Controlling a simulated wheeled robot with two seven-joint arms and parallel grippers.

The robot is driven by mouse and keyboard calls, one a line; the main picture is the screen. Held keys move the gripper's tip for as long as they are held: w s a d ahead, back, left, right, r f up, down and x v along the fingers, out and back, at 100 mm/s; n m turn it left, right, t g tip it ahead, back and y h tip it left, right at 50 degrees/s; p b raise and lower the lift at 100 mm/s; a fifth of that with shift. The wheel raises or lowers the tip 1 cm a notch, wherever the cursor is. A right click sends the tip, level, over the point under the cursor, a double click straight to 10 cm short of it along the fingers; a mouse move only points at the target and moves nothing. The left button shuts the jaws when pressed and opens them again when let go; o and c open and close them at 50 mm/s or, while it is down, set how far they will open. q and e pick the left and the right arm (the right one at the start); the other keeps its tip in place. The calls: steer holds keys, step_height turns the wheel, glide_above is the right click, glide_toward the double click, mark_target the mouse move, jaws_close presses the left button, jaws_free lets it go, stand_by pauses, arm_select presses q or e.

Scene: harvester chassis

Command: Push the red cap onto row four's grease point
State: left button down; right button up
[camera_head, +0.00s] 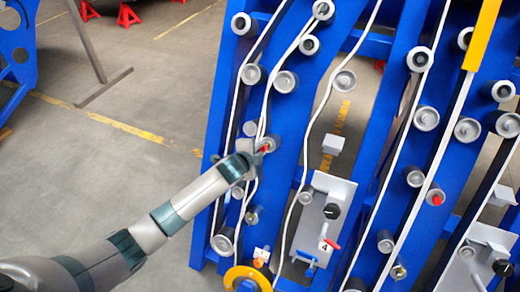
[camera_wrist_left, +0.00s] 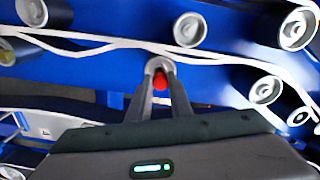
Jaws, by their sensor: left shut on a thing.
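My left gripper (camera_head: 260,150) reaches in from the left to the blue frame. It is shut on a small red cap (camera_head: 266,149), which also shows between the fingertips in the left wrist view (camera_wrist_left: 160,82). A grey round end (camera_wrist_left: 158,65) sits right at the fingertips, against the blue beam; I cannot tell whether the cap touches it. Another red cap (camera_head: 437,200) sits on a grey roller end further right. A panel marked 4 (camera_head: 323,240) with a black knob and red lever hangs right of my gripper. My right gripper is out of view.
Blue slanted beams (camera_head: 305,110) carry several grey rollers (camera_head: 285,82) and white belts close around my gripper. A yellow wheel (camera_head: 247,278) stands below. A yellow bar (camera_head: 482,35) is at upper right. The concrete floor (camera_head: 130,130) at left is mostly open.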

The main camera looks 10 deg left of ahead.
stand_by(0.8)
arm_select(q)
steer(key=shift+b+x, duration=0.55)
steer(key=shift+x, duration=0.6)
stand_by(0.4)
steer(key=c, duration=1.5)
jaws_free()
steer(key=shift+c, duration=0.2)
steer(key=shift+s, duration=0.15)
steer(key=b+v, duration=0.2)
steer(key=v, duration=1.5)
steer(key=shift+b, duration=0.4)
